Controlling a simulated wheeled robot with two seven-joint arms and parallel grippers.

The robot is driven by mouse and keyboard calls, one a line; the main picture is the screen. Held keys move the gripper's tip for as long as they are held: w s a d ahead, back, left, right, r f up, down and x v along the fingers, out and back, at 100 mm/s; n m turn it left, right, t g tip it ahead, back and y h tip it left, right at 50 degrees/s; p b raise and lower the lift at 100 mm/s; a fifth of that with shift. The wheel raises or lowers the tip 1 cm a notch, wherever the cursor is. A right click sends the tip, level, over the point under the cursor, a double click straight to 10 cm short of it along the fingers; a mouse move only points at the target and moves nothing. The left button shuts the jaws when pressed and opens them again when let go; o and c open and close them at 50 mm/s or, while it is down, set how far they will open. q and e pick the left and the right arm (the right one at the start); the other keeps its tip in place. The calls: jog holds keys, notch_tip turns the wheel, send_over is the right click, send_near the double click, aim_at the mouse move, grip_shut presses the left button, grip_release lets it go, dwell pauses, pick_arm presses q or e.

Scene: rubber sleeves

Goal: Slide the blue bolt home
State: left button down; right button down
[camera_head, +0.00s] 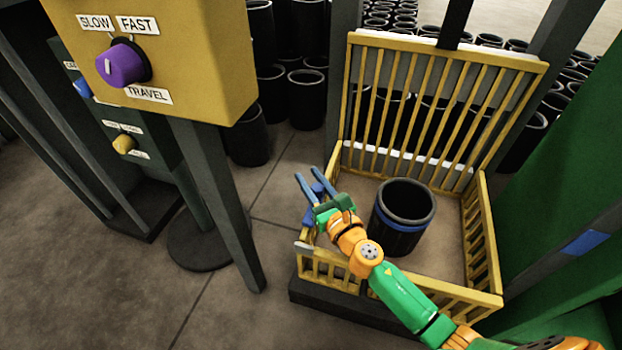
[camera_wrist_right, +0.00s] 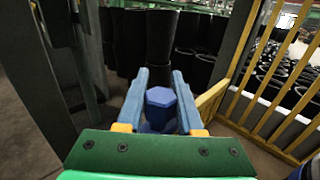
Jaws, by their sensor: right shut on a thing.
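The blue bolt shows in the right wrist view as a dark blue six-sided knob (camera_wrist_right: 160,98), standing between the two light blue fingers. My right gripper (camera_wrist_right: 159,90) is shut on this knob, one finger on each side. In the head view my right gripper (camera_head: 316,180) is at the left side of the yellow barred cage (camera_head: 484,240), near its front left corner. Blue parts (camera_head: 309,217) show beside the gripper's green palm. The rest of the bolt is hidden by the gripper. My left gripper is not in view.
A black bin with a blue band (camera_head: 402,215) stands inside the cage. The raised yellow barred gate (camera_head: 440,110) is behind it. A yellow control box (camera_head: 160,50) with a purple knob (camera_head: 122,64) stands at the left on grey posts. Several black bins stand behind.

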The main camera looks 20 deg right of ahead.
dwell(0.6)
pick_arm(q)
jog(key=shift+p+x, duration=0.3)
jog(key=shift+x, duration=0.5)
pick_arm(e)
jog(key=s+a, duration=0.2)
jog(key=s, duration=0.1)
jog(key=s+a, duration=0.1)
jog(key=shift+s+f, duration=0.15)
jog(key=shift+s, duration=0.05)
jog(key=c, duration=0.6)
grip_release()
jog(key=shift+s, duration=0.1)
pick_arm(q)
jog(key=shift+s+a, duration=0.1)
pick_arm(e)
jog(key=shift+o, duration=0.3)
